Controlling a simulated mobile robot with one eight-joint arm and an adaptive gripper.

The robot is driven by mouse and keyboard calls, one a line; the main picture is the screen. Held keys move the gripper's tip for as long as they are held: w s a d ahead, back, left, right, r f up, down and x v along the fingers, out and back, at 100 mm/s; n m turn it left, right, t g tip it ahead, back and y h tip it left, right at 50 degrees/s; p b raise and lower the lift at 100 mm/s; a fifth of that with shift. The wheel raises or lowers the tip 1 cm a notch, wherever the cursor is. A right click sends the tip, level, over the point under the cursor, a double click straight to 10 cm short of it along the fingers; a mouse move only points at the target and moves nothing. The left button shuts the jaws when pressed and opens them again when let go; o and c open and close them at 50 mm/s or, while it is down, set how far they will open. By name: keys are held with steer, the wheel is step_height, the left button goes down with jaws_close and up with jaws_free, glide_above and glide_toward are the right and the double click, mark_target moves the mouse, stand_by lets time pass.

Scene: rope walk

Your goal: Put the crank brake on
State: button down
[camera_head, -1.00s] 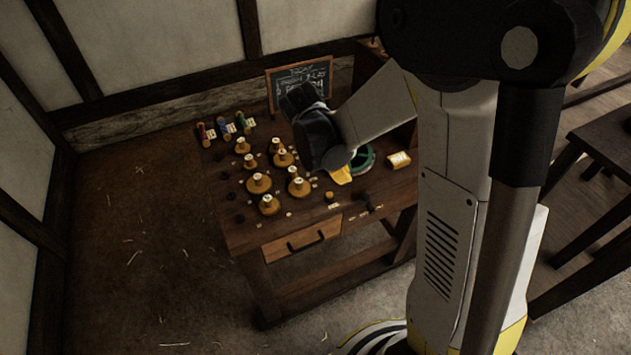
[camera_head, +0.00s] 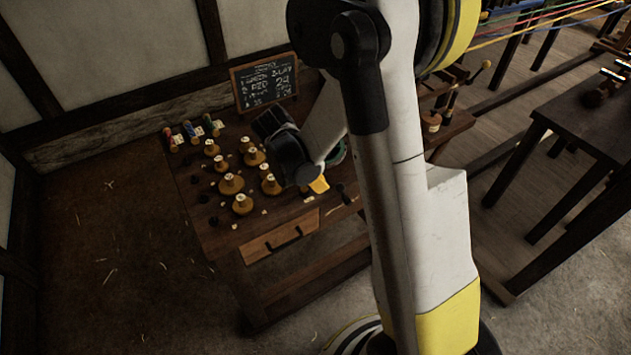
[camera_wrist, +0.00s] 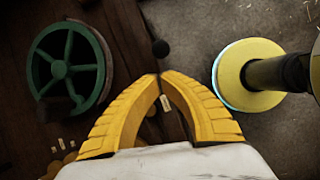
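My gripper (camera_wrist: 158,76) has yellow fingers whose tips meet, with nothing seen held between them. In the head view the gripper (camera_head: 318,185) is low over the right part of the workbench (camera_head: 222,238). A green spoked wheel (camera_wrist: 68,68) lies left of the fingers in the wrist view; in the head view it is mostly hidden behind my gripper. A black ball knob (camera_wrist: 161,48) shows just beyond the fingertips, apart from them. A dark handle (camera_head: 345,194) sits at the bench's front edge. I cannot tell which part is the crank brake.
Several wooden spools (camera_head: 231,184) stand on the bench left of my gripper. A chalkboard (camera_head: 265,84) stands behind. A drawer (camera_head: 280,236) is in the bench front. Coloured strands (camera_head: 548,22) run at the upper right above a dark table (camera_head: 590,115). Open floor lies left.

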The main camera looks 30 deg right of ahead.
mark_target(326, 195)
steer(key=shift+b+x, duration=0.55)
steer(key=shift+x, duration=1.35)
steer(key=shift+r, duration=0.1)
steer(key=shift+d+r+y+p, duration=0.2)
steer(key=shift+d+y+p, duration=0.1)
steer(key=shift+d+r+y, duration=0.2)
steer(key=shift+d+y, duration=0.15)
steer(key=shift+y, duration=0.05)
steer(key=shift+d+r+y+p, duration=0.3)
steer(key=shift+d+y+p, duration=0.2)
steer(key=shift+p, duration=0.1)
steer(key=shift+d+r+y+p, duration=0.2)
steer(key=shift+d+y, duration=0.3)
steer(key=shift+d+r+y+p, duration=0.15)
steer(key=shift+d+r+y, duration=0.05)
steer(key=shift+d+y, duration=0.3)
steer(key=shift+w+d+r, duration=0.1)
steer(key=shift+d+r, duration=0.05)
steer(key=shift+d, duration=2.05)
